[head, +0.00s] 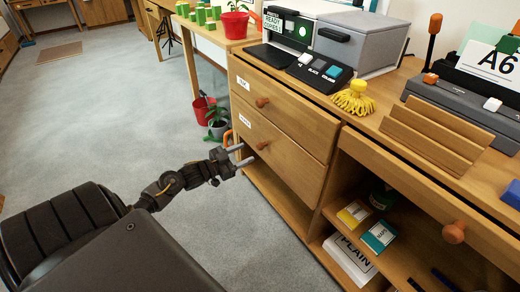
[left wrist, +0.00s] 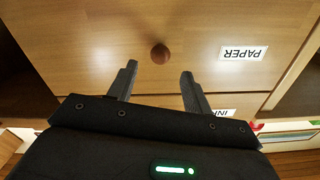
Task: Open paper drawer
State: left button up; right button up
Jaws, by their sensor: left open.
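The paper drawer (head: 280,155) is the lower of two wooden drawers at the left of the cabinet, and it is shut flush. Its front fills much of the left wrist view (left wrist: 90,35), with an upside-down PAPER label (left wrist: 243,53). Its round wooden knob (head: 262,145) also shows in the left wrist view (left wrist: 160,53), centred just beyond the fingertips. My left gripper (head: 246,154) is open and empty in front of the knob; its fingers (left wrist: 159,71) are spread either side of the knob's line. I cannot tell any contact. My right gripper is not in view.
The shut INK drawer (head: 285,105) is directly above. An open shelf (head: 410,245) with boxes and paper lies right of the drawers.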

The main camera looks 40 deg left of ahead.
aim_at(257, 148)
pick_arm(q)
jog(key=b+x, duration=0.2)
jog(key=x, duration=0.5)
jog(key=shift+w+d+f, duration=0.1)
jog(key=shift+w, duration=0.2)
grip_shut()
